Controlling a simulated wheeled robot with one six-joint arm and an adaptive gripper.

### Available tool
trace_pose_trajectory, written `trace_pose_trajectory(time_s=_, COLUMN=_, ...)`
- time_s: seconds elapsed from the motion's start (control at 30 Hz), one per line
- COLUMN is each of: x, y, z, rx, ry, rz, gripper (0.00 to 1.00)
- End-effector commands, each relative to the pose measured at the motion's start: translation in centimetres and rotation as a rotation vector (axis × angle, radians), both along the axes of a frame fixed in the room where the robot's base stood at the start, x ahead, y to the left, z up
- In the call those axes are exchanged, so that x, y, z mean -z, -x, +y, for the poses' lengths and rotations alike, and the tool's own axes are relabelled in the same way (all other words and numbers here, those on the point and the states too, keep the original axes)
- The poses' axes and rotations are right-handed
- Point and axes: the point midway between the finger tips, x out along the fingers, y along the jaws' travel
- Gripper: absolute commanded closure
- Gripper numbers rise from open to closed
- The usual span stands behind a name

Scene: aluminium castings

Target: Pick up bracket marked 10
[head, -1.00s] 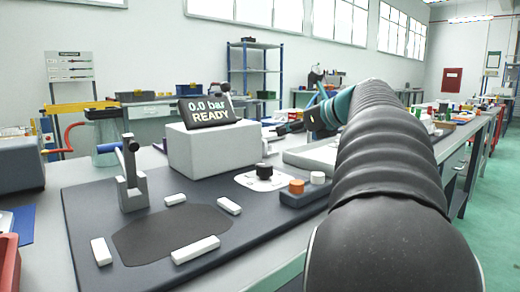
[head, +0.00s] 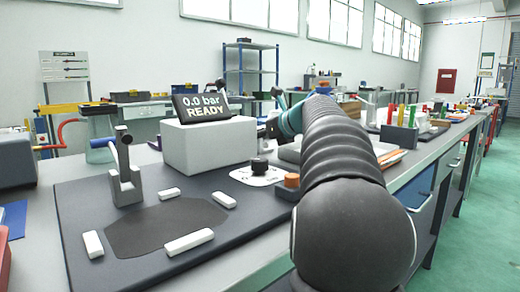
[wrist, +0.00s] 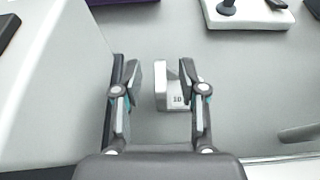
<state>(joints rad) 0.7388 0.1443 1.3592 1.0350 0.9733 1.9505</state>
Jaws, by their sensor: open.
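The bracket (wrist: 160,88), a small silver-grey casting with a mark that reads as 10 on its face, lies on a light grey surface in the wrist view. My gripper (wrist: 160,72) is open above it, one finger on each side. The bracket sits nearer the right finger, which covers part of its right side; a wider gap shows on the left. I cannot tell whether that finger touches it. In the head view my arm hides the bracket and the fingertips.
In the wrist view, a white block with a dark knob (wrist: 250,12) stands at the upper right and a dark bar (wrist: 118,75) runs beside the left finger. In the head view, a grey box with a READY display (head: 208,146) and a clamp post (head: 125,178) stand on a dark mat.

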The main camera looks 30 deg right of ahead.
Motion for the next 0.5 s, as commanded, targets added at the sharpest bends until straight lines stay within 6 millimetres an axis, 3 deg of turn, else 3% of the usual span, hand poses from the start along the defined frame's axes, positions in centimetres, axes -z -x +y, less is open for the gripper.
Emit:
trace_pose_trajectory(time_s=0.23, x=0.09, y=-0.35, z=0.03, rx=0.001, ry=0.000, rz=-0.001, gripper=0.58)
trace_pose_trajectory(time_s=0.27, x=0.10, y=-0.35, z=0.03, rx=0.001, ry=0.000, rz=-0.001, gripper=0.63)
trace_pose_trajectory(time_s=0.4, x=0.10, y=-0.34, z=0.04, rx=0.001, ry=0.000, rz=-0.001, gripper=0.98)
trace_pose_trajectory(time_s=0.5, x=0.10, y=-0.34, z=0.04, rx=0.001, ry=0.000, rz=-0.001, gripper=1.00)
